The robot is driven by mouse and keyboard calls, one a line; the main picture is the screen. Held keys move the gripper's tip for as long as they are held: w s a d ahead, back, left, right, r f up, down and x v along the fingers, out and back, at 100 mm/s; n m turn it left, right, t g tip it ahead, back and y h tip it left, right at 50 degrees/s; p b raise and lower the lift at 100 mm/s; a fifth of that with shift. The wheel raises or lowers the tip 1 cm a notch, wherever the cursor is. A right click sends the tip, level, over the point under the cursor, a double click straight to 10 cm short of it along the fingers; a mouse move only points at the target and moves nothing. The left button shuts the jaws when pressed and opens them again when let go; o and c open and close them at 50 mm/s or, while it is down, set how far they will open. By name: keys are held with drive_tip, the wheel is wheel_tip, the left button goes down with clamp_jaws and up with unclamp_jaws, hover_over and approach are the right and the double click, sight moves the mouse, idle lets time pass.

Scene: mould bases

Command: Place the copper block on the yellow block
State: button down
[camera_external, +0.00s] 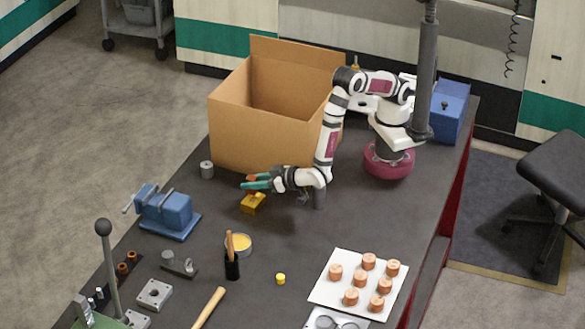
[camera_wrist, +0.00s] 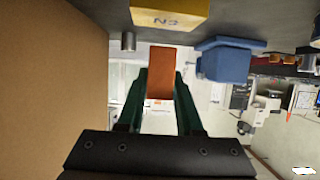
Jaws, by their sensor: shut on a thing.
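The copper block (camera_wrist: 161,68) is held between the green fingers of my gripper (camera_external: 257,181), which is shut on it. In the external view only a small part of the copper block (camera_external: 251,178) shows between the fingertips. The yellow block (camera_external: 250,204) sits on the dark table just below my gripper in the picture. In the wrist view the yellow block (camera_wrist: 170,12) is cut off by the top edge and bears the mark "N2". The copper block looks apart from the yellow block there.
A large open cardboard box (camera_external: 262,141) stands behind my gripper. A blue vise (camera_external: 168,210) and a grey cylinder (camera_external: 206,170) are to the left. A yellow-filled tin (camera_external: 239,244) and a white sheet (camera_external: 323,289) with several copper-coloured pieces lie nearer the front.

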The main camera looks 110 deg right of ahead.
drive_tip(key=shift+f, duration=1.15)
drive_tip(key=shift+f, duration=0.2)
drive_tip(key=c, duration=0.6)
unclamp_jaws()
drive_tip(key=shift+o, duration=0.2)
